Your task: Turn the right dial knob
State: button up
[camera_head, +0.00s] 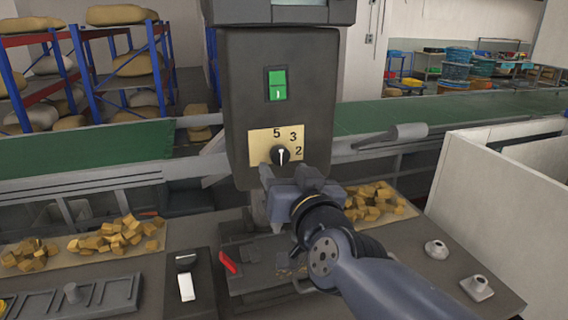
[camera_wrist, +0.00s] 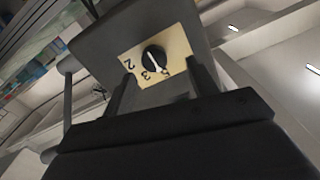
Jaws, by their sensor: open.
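The dial knob (camera_head: 281,155) is a round black knob with a white pointer line on a tan plate (camera_head: 262,146) marked 5, 3 and 2. It is on the front of a dark grey box, and its white line looks close to upright. In the wrist view the knob (camera_wrist: 155,60) is beyond the fingers, in full sight. My gripper (camera_head: 288,173) is just below and in front of the knob. In the wrist view its two fingers (camera_wrist: 160,88) are apart with nothing between them, and I see no contact with the knob.
A green rocker switch (camera_head: 277,85) is above the plate on the same box (camera_head: 236,100). Below is a dark bench with a white switch (camera_head: 186,285), a red lever (camera_head: 229,262) and piles of tan blocks (camera_head: 118,236). A green conveyor (camera_head: 450,110) runs behind. A white panel (camera_head: 500,190) stands at right.

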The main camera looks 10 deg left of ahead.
aim_at(281, 157)
jog(key=w, duration=0.2)
jog(key=w+a, duration=0.1)
jog(key=w, duration=0.1)
jog(key=shift+a+f, duration=0.1)
jog(key=shift+x, duration=0.85)
jog(key=shift+c, duration=0.5)
jog(key=shift+s+b, duration=0.1)
jog(key=shift+b, duration=0.2)
jog(key=c, duration=0.9)
